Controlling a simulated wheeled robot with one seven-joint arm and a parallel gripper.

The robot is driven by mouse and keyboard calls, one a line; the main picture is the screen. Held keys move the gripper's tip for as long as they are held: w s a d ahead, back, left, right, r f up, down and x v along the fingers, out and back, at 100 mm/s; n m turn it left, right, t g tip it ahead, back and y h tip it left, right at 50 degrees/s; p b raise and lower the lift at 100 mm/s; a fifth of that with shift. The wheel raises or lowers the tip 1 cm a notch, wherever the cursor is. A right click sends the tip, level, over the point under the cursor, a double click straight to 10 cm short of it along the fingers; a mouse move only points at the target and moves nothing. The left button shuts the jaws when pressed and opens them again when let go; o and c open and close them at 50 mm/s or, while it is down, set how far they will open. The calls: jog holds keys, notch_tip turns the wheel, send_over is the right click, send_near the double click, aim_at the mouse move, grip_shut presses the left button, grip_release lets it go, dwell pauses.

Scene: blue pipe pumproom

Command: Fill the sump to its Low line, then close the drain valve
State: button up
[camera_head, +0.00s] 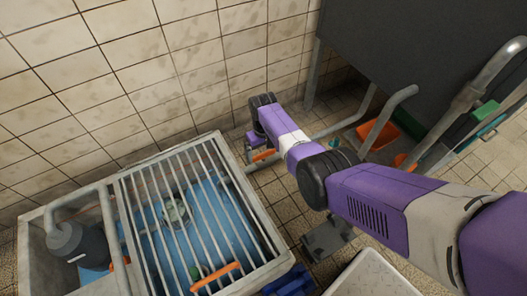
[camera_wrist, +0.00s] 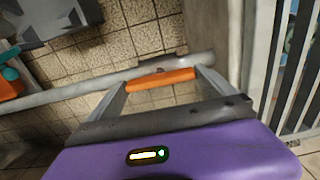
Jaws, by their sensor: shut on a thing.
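The sump (camera_head: 262,212) is a pale concrete basin at lower left in the head view, covered by a barred grate. Blue water (camera_head: 150,246) shows between the bars. I cannot make out a Low line. An orange valve handle (camera_wrist: 160,79) sits by the pipe (camera_wrist: 90,88) beside the sump; it also shows in the head view (camera_head: 263,155). I cannot confirm from a label that it is the drain valve. My gripper (camera_wrist: 162,82) is shut on this handle, one finger at each end. The grate's edge (camera_wrist: 284,70) is at right in the wrist view.
A dark pump-like unit (camera_head: 84,246) stands in the sump's left part. An orange bar (camera_head: 215,278) lies at the grate's front. Pipes with orange and green handles (camera_head: 487,112) stand at right. A white bin (camera_head: 372,278) is at the bottom. Tiled floor lies between.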

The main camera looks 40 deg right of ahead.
aim_at(264, 154)
jog(key=shift+n, duration=0.3)
jog(key=o, duration=1)
notch_tip(264, 154, up, 8)
jog(key=p, duration=0.4)
jog(key=shift+f+p, duration=0.1)
jog(key=shift+p, duration=0.2)
